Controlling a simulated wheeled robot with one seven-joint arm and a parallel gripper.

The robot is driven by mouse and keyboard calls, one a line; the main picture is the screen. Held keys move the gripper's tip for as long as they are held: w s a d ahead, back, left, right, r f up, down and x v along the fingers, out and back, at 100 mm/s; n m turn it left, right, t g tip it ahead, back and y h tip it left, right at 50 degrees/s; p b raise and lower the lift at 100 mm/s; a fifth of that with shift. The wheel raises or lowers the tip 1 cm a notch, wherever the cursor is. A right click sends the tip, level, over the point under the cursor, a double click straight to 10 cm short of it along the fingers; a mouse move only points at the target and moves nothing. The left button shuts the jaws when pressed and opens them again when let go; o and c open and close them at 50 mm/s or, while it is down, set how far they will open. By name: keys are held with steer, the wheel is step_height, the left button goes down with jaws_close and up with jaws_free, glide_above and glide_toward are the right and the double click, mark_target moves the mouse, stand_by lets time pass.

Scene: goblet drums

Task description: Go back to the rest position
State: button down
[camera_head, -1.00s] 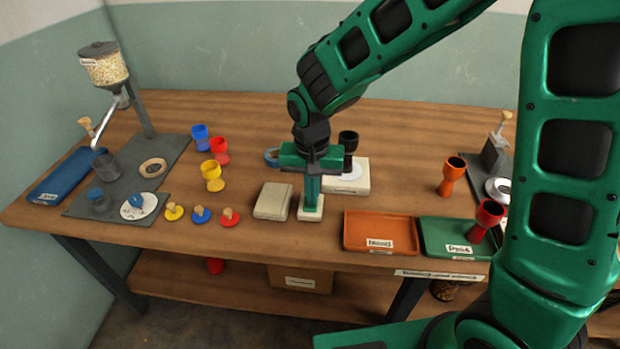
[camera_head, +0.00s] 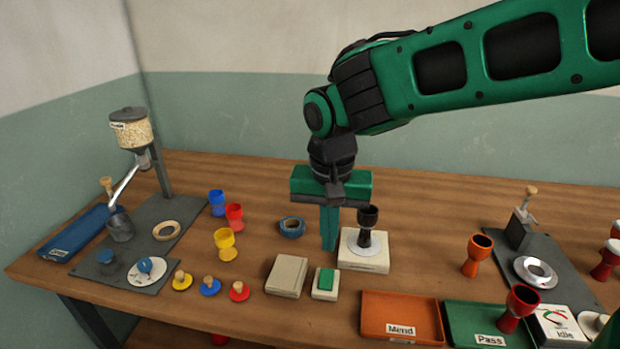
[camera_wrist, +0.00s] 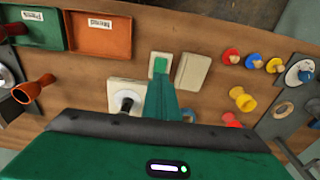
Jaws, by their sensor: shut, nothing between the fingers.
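My gripper (camera_head: 329,228) is shut and empty. In the head view it hangs above the middle of the table, fingers pointing down, just left of a black goblet drum (camera_head: 367,228). That drum stands upright on a white disc on a cream box (camera_head: 364,262). In the wrist view the closed fingers (camera_wrist: 161,92) point toward a small cream block with a green top (camera_wrist: 158,65). The same green-topped block (camera_head: 325,283) shows in the head view in front of the fingers, apart from them.
Blue (camera_head: 217,202), red (camera_head: 235,216) and yellow (camera_head: 226,243) goblets stand left. An orange goblet (camera_head: 478,255) stands right, behind the orange Mend tray (camera_head: 400,312) and green Pass tray (camera_head: 462,320). A red goblet (camera_head: 519,307) stands at the Pass tray. A grain hopper (camera_head: 132,132) rises at back left.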

steer(key=s+d+m, duration=0.1)
steer(key=s+d, duration=0.1)
steer(key=d, duration=0.9)
steer(key=s+d+m, duration=0.1)
steer(key=s+d, duration=0.1)
steer(key=d, duration=0.9)
steer(key=s+d+f+m+g, duration=0.1)
steer(key=s+d+f, duration=0.1)
steer(key=s+d, duration=1)
steer(key=shift+s+f+m, duration=0.4)
steer(key=shift+s, duration=0.65)
steer(key=shift+d, duration=0.1)
steer(key=shift+w+f, duration=0.25)
steer(key=shift+w, duration=0.4)
